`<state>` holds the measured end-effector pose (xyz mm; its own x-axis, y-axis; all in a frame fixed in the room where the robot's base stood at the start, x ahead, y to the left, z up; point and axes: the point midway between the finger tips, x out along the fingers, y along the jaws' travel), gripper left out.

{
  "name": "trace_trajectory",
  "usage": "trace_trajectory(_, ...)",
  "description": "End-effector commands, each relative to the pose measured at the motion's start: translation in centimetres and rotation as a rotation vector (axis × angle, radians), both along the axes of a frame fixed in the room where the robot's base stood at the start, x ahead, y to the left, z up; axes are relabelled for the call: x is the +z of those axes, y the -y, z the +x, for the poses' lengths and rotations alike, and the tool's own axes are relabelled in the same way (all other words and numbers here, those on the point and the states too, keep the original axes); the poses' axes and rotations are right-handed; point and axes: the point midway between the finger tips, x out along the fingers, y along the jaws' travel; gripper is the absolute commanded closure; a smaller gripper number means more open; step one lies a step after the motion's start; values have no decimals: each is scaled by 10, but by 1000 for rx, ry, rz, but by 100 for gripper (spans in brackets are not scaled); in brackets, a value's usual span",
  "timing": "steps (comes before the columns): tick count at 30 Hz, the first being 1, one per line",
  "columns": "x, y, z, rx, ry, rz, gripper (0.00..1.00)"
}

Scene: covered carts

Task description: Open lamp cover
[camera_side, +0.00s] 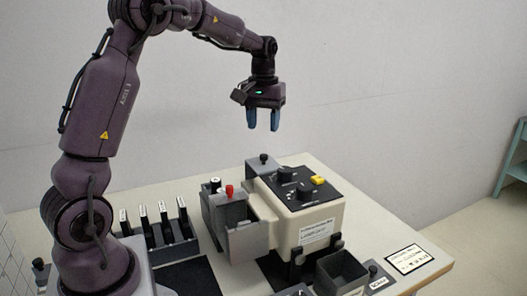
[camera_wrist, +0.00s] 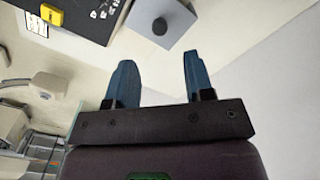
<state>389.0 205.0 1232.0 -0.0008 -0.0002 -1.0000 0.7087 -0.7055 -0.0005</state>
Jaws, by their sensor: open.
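My gripper (camera_side: 263,128) is open and empty, pointing down in the air above the back of the cream machine (camera_side: 318,222). Its two blue fingers are apart in the wrist view (camera_wrist: 160,60). A grey block with a black knob (camera_side: 263,164) stands behind the machine. That block also shows beyond the fingertips in the wrist view (camera_wrist: 160,38), apart from them. A grey housing (camera_side: 243,236) with a red knob (camera_side: 229,191) is on the machine's left side. No part is labelled legibly as the lamp cover, so I cannot tell which it is.
The machine's black top panel (camera_side: 312,197) carries a dark knob (camera_side: 287,174) and a yellow button (camera_side: 318,180). A rack of dark upright pieces (camera_side: 165,228) is at left. An open dark bin (camera_side: 340,274) is at front. The air around my gripper is clear.

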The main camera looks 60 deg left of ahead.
Motion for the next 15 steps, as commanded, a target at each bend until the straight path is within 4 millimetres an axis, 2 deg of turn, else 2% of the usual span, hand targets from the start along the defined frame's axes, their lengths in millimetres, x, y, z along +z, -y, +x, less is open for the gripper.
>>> trace_trajectory(1,-13,0,-1,0,-5,-2,52)
trace_trajectory(6,-46,0,0,-1,-4,-2,52)
trace_trajectory(12,-72,0,0,-1,-1,-1,52)
trace_trajectory(15,-77,0,0,-1,1,1,52)
